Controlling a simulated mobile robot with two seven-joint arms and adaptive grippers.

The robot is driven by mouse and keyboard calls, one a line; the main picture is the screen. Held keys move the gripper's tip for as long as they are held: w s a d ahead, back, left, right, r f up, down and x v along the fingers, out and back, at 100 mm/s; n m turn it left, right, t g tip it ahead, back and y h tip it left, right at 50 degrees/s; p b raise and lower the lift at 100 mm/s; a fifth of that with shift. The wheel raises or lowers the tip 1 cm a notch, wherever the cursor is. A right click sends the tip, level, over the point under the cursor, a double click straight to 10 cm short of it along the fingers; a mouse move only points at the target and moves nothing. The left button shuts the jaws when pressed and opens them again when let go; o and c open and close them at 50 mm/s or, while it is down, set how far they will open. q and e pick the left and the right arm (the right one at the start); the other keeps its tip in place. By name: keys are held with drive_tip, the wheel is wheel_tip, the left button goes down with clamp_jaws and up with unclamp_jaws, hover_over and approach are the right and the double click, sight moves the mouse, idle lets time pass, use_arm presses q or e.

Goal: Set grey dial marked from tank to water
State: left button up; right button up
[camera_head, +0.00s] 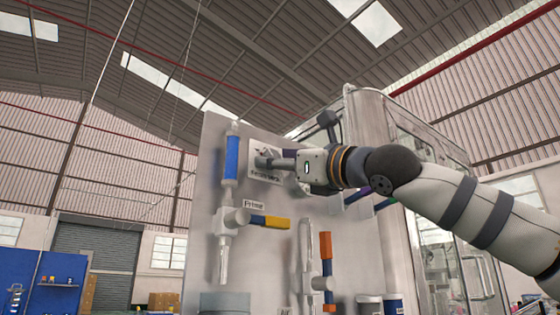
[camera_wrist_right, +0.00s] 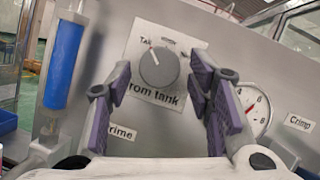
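The grey round dial (camera_wrist_right: 159,67) sits on a white label plate (camera_wrist_right: 143,38) on the grey panel. In the right wrist view its pale pointer line points up and left, toward lettering that starts "Ta"; "rom tank" reads below it. My right gripper (camera_wrist_right: 163,98) is open, its purple-padded fingers on either side of and below the dial, with a gap to each side. In the head view my right gripper (camera_head: 274,161) is in front of the label plate and hides most of the dial. My left gripper is in neither view.
A blue cylinder (camera_head: 231,158) stands left of the dial. Below are a valve with a yellow and blue handle (camera_head: 270,222) and one with an orange handle (camera_head: 326,246). A round gauge (camera_wrist_right: 254,108) sits right of the fingers. A glass-walled machine (camera_head: 425,150) stands behind.

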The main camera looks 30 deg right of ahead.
drive_tip(key=c, duration=0.8)
drive_tip(key=shift+m, duration=0.3)
drive_tip(key=shift+a+m+h, duration=0.15)
drive_tip(key=shift+m+h, duration=0.95)
drive_tip(key=shift+m, duration=0.95)
drive_tip(key=shift+a+m+h, duration=0.2)
drive_tip(key=shift+m+h, duration=0.9)
drive_tip(key=shift+m, duration=0.9)
drive_tip(key=shift+a+m+h, duration=0.15)
drive_tip(key=shift+m+h, duration=0.95)
drive_tip(key=shift+m, duration=0.95)
drive_tip(key=o, duration=1.1)
